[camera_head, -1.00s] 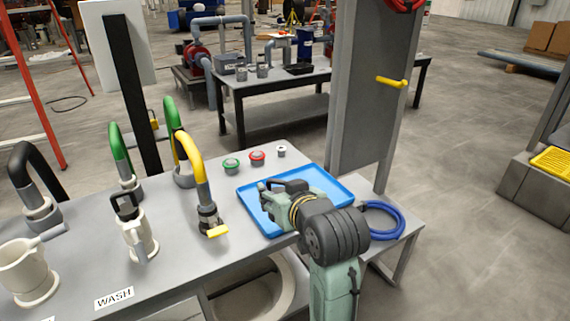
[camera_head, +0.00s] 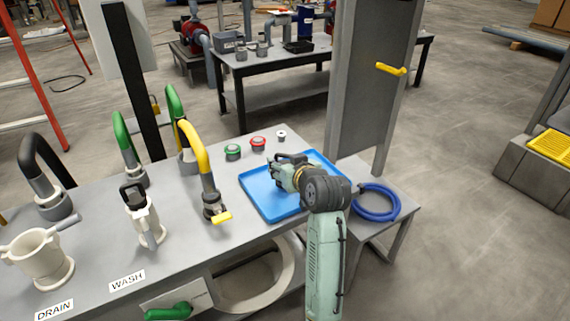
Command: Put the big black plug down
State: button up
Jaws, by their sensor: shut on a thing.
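My gripper (camera_head: 279,167) is over the blue tray (camera_head: 262,201) at the right end of the grey bench. It is seen from behind, and my wrist covers much of it. The gripper is shut on the big black plug, whose outline I cannot separate from the dark parts at the end of my arm. I cannot tell whether the plug touches the tray floor.
A green-ringed cap (camera_head: 233,152), a red-ringed cap (camera_head: 258,143) and a small white piece (camera_head: 281,136) stand behind the tray. A yellow hose (camera_head: 196,152) stands to its left and a coiled blue hose (camera_head: 376,202) to its right. The tray's front left is bare.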

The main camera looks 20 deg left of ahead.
jog(key=shift+f, duration=0.3)
jog(key=shift+f, duration=0.1)
jog(key=shift+f, duration=0.15)
jog(key=o, duration=1.2)
